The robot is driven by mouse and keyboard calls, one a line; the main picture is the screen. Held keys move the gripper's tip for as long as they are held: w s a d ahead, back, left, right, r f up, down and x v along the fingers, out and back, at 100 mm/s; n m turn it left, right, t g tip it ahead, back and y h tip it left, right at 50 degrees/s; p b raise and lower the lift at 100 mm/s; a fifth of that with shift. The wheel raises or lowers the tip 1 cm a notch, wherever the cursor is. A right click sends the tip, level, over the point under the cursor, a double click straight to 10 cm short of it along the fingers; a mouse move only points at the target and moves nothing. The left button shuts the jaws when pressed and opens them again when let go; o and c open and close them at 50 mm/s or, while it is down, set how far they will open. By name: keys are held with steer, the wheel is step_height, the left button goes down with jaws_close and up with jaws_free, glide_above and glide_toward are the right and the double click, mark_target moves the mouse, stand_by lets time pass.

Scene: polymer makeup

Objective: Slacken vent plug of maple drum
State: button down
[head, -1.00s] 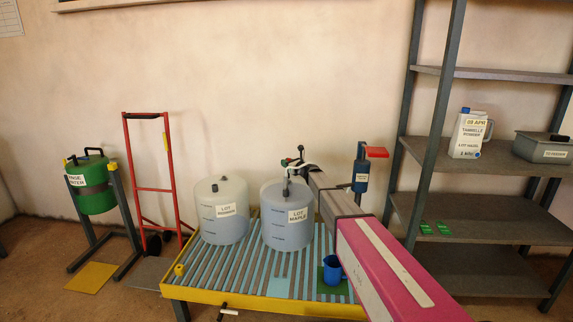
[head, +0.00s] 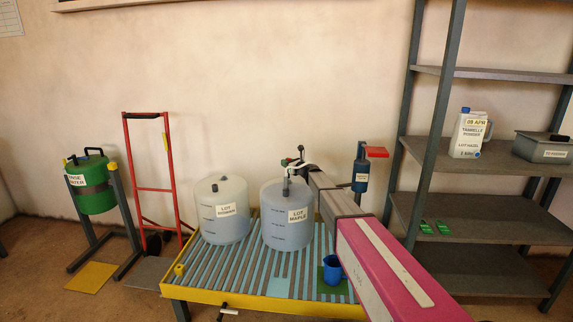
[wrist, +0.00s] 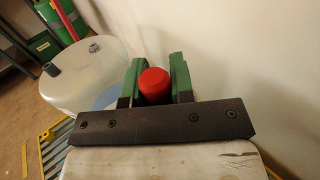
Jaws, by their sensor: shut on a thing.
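The maple drum (head: 287,222) is a pale translucent drum labelled LOT MAPLE, upright on the slatted platform (head: 215,290). A dark upright fitting (head: 286,187) shows on its top. My gripper (head: 293,160) is at the top rear of this drum, partly hidden by my arm. In the wrist view, my gripper's green fingers (wrist: 158,82) are shut on a red round-topped plug (wrist: 155,85), one finger on each side. The plug's lower part and seat are hidden by the gripper's dark crossbar. I cannot tell whether it is loose.
A second pale drum (head: 221,212) stands left of the maple drum. A blue jug (head: 333,269) sits at the platform's front right. A red hand truck (head: 150,190) and a green drum on a stand (head: 93,190) are left. Grey shelving (head: 470,205) stands right. The wall is close behind.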

steer(key=shift+f, duration=1.05)
steer(key=c, duration=0.9)
jaws_free()
steer(key=shift+s+d, duration=0.1)
steer(key=v, duration=1)
steer(key=shift+s+d, duration=0.15)
steer(key=shift+s, duration=0.05)
